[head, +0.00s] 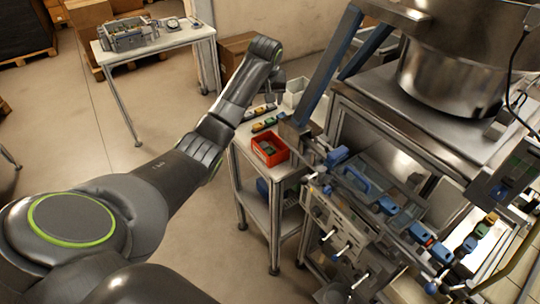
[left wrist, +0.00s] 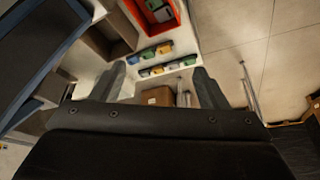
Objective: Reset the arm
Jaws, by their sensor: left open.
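My left arm reaches from the lower left of the head view to the side table. Its left gripper (head: 278,82) is small and partly hidden behind the wrist links there. In the left wrist view the left gripper (left wrist: 160,74) has its two fingers wide apart with nothing held between them. Beyond the fingers lie two rows of small coloured reels (left wrist: 150,52) on the white side table; they also show in the head view (head: 268,122). My right gripper is in neither view.
A red bin (head: 268,150) stands at the table's front, with a white bin (head: 296,92) behind. A machine with a large metal bowl (head: 450,75) and blue parts fills the right. A white table (head: 165,38) stands far left. The floor (head: 95,135) between is clear.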

